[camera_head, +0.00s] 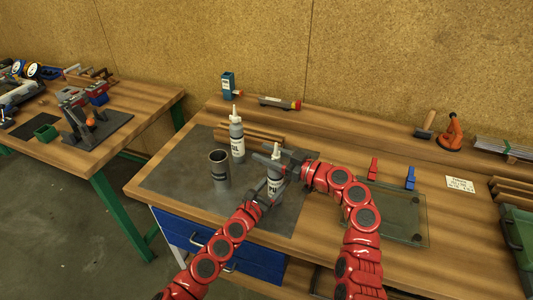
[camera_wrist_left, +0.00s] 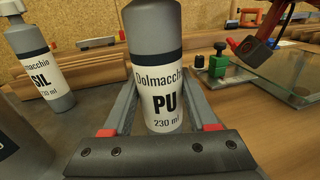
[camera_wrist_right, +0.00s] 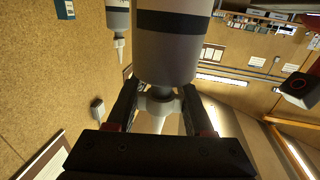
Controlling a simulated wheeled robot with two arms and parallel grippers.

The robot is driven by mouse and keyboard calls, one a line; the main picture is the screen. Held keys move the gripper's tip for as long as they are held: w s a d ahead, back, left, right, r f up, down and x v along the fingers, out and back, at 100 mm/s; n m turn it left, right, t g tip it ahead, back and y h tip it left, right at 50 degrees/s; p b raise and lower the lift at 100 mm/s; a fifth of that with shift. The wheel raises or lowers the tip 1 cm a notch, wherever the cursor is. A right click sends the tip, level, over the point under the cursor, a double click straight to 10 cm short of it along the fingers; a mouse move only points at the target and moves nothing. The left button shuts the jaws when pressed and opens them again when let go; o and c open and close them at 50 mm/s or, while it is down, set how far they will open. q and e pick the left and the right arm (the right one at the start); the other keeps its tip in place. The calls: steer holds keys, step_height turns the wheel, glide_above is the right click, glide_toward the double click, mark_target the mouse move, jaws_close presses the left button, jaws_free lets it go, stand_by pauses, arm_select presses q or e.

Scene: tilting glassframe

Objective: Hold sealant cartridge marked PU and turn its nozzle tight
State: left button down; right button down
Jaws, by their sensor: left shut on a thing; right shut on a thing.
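The grey sealant cartridge marked PU (camera_head: 275,187) stands upright, nozzle up, over the grey mat (camera_head: 170,180); I cannot tell whether its base touches. My left gripper (camera_head: 266,195) is shut around its lower body; the left wrist view shows the white PU label (camera_wrist_left: 166,98) between the fingers. My right gripper (camera_head: 281,161) is above, at the cartridge's top. In the right wrist view its fingers are shut on the pale nozzle's base collar (camera_wrist_right: 159,106), and the nozzle's tip is mostly hidden. A second cartridge, marked SIL (camera_wrist_left: 42,72), stands upright behind to the left (camera_head: 237,142).
An open dark grey cylinder (camera_head: 219,170) stands left of the PU cartridge. A glass pane (camera_head: 400,218) lies to the right, with a red clamp (camera_head: 372,169) and a blue clamp (camera_head: 410,178) behind it. Wooden strips (camera_head: 250,136) lie behind. The mat's left part is clear.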

steer(key=shift+s+a+n+g+y, duration=0.15)
steer(key=shift+n+g+y, duration=0.15)
steer(key=shift+n+g, duration=0.35)
steer(key=shift+s+d+n+g+y, duration=0.1)
steer(key=shift+n+g+y, duration=0.25)
steer(key=shift+g, duration=0.5)
steer(key=shift+c, duration=1.4)
jaws_free()
steer(key=v, duration=1.2)
